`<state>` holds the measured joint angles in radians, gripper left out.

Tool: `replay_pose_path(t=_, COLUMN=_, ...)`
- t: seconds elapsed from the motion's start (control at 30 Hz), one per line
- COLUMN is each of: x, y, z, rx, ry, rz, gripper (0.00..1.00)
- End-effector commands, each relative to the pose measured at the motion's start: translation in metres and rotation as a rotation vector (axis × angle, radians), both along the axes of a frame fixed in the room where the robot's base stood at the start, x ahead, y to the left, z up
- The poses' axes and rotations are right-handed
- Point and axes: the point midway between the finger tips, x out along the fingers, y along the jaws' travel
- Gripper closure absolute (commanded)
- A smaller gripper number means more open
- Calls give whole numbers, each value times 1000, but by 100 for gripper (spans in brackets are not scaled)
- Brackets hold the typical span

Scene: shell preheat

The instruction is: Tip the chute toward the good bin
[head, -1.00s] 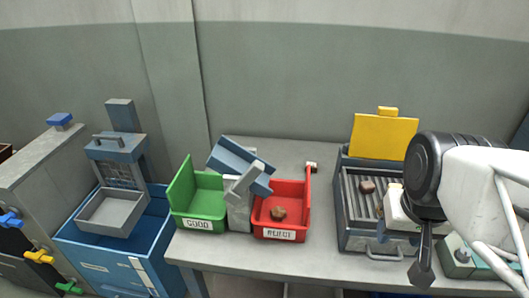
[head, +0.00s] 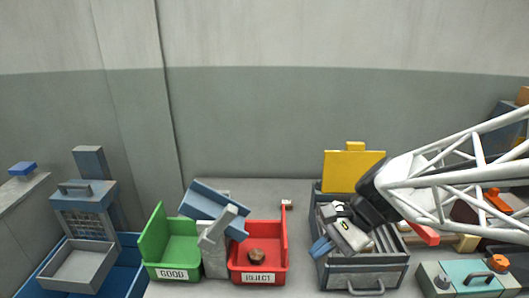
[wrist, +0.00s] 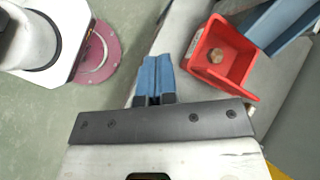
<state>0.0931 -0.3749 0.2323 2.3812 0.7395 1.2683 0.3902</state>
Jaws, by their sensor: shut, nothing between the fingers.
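The chute (head: 203,201) is a blue trough on a grey stand (head: 216,258) with a grey lever (head: 217,226). It slopes down to the right, its low end over the red REJECT bin (head: 259,277). The green GOOD bin (head: 172,273) is left of the stand. A brown lump (head: 257,257) lies in the REJECT bin. My gripper (head: 320,247) is shut and empty, right of the REJECT bin and in front of the grey box, apart from the chute. In the wrist view, my blue fingertips (wrist: 155,62) are together beside the red bin (wrist: 245,72), with part of the chute (wrist: 275,22) beyond.
A control box with a teal top (head: 468,275) is at the right. A grey tray (head: 78,267) and a blue container (head: 125,265) are at the left. The bench behind the bins is mostly clear.

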Motion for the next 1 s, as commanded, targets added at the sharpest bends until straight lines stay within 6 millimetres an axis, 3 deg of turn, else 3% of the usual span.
replay_pose_path(t=0.3, x=51, y=17, z=-4, rx=276, ry=263, rz=-237, gripper=100)
replay_pose_path(t=0.6, x=95, y=19, z=-5, rx=496, ry=457, rz=-402, gripper=100)
replay_pose_path(t=0.8, x=110, y=17, z=-5, rx=565, ry=511, rz=-449, gripper=100)
replay_pose_path(t=1.0, x=112, y=16, z=-5, rx=578, ry=521, rz=-457, gripper=100)
